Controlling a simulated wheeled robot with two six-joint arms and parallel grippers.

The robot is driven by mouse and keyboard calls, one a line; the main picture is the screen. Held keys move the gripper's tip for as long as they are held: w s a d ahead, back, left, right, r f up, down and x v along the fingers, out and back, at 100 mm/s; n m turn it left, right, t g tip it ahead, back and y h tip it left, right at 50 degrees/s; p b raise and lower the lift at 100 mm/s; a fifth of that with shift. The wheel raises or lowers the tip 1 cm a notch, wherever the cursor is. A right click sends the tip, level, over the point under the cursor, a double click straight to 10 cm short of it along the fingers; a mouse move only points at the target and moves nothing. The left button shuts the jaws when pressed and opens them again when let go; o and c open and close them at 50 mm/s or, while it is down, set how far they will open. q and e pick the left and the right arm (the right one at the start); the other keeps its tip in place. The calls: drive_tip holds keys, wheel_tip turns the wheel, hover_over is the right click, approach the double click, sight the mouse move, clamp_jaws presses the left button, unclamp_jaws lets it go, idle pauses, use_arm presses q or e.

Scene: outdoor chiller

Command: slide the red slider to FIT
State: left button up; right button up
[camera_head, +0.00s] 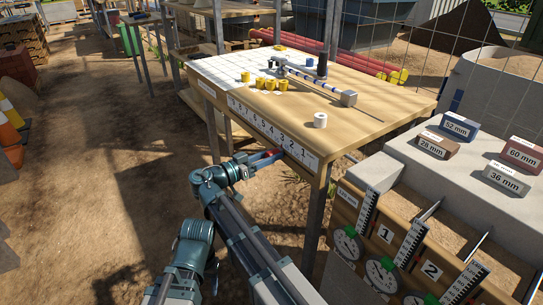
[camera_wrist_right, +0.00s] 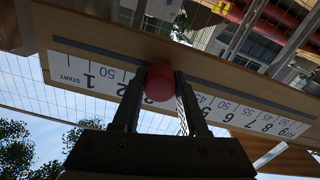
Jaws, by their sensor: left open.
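The red slider (camera_wrist_right: 160,82) is a round red knob at the front edge of the wooden table (camera_head: 380,115). It sits on a white numbered strip (camera_wrist_right: 83,72), just past the "2" as counted from START. In the head view the strip (camera_head: 262,125) runs along the table edge; I cannot read FIT on it. My right gripper (camera_wrist_right: 160,80) has its fingers on both sides of the knob, close against it. In the head view my right gripper (camera_head: 272,156) is at the table edge. My left gripper (camera_head: 212,277) is low at the left, largely hidden by my arms.
On the table are yellow pieces (camera_head: 270,84), a white cylinder (camera_head: 320,120) and a blue-and-grey rod tool (camera_head: 315,80). At right stands a bin unit (camera_head: 395,235) with labelled blocks such as 36 mm (camera_head: 506,178). Open dirt ground lies left of the table.

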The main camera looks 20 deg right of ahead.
clamp_jaws()
idle(1.1)
